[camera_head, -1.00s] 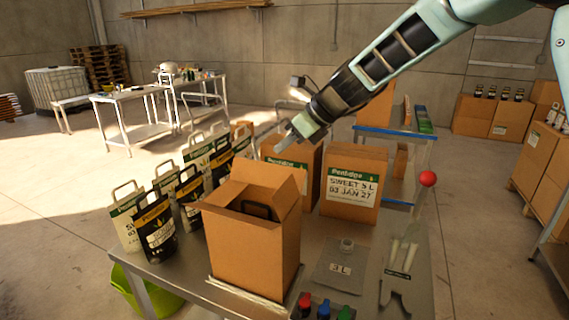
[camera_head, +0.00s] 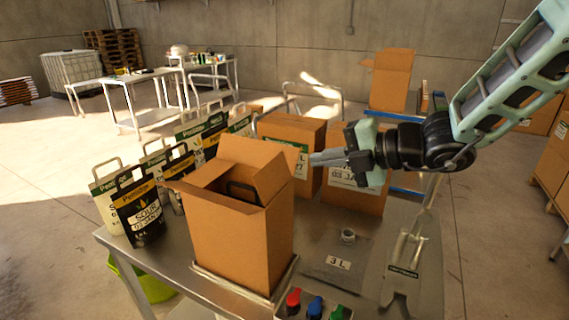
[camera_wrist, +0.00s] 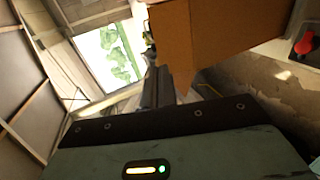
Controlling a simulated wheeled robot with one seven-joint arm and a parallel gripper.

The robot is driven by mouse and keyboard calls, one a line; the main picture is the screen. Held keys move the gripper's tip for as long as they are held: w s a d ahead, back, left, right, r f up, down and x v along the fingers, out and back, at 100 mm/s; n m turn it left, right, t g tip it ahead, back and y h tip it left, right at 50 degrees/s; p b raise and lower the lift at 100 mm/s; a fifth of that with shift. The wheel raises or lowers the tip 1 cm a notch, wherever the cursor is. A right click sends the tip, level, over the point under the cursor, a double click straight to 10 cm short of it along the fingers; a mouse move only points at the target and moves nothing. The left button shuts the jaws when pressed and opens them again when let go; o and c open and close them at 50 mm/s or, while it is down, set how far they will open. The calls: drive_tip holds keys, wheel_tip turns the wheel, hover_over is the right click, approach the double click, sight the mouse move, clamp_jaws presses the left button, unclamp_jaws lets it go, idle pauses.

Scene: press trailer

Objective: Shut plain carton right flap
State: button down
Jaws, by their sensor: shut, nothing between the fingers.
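The plain carton (camera_head: 235,235) stands upright and open on the steel table. Its right flap (camera_head: 278,178) tilts up and outward, its far flap (camera_head: 248,158) stands up, and its left flap (camera_head: 175,185) sticks out sideways. A black pouch handle (camera_head: 243,191) shows inside. My gripper (camera_head: 318,158) is shut and empty, to the right of the right flap and at about its height, fingers pointing left. In the wrist view the shut fingers (camera_wrist: 160,88) reach towards brown cardboard (camera_wrist: 215,38); I cannot tell whether they touch.
Labelled cartons (camera_head: 292,130) stand behind the plain carton, close to my gripper. Several pouches (camera_head: 140,213) stand at the left. A 3 L plate (camera_head: 338,263), a metal tool (camera_head: 405,255) and coloured buttons (camera_head: 315,306) lie at the right and front.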

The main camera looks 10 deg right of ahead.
sight(269, 164)
drive_tip(key=p+x, duration=0.1)
drive_tip(key=x, duration=0.8)
drive_tip(key=shift+w+a+p, duration=0.15)
drive_tip(key=shift+a+p, duration=0.1)
drive_tip(key=shift+p, duration=0.15)
drive_tip(key=shift+w+a+r+g+h+p, duration=0.25)
drive_tip(key=shift+a+g+h+p, duration=0.25)
drive_tip(key=shift+p, duration=0.4)
drive_tip(key=shift+w+a+f+p, duration=0.25)
drive_tip(key=shift+a+f+p, duration=0.05)
drive_tip(key=shift+b+x, duration=1.15)
drive_tip(key=shift+x, duration=0.55)
drive_tip(key=shift+w+a+f+b, duration=0.35)
drive_tip(key=shift+f+b, duration=0.2)
drive_tip(key=shift+b, duration=0.15)
drive_tip(key=shift+w+a+f+b, duration=0.25)
drive_tip(key=shift+a+f+b, duration=0.15)
drive_tip(key=shift+f+b, duration=0.25)
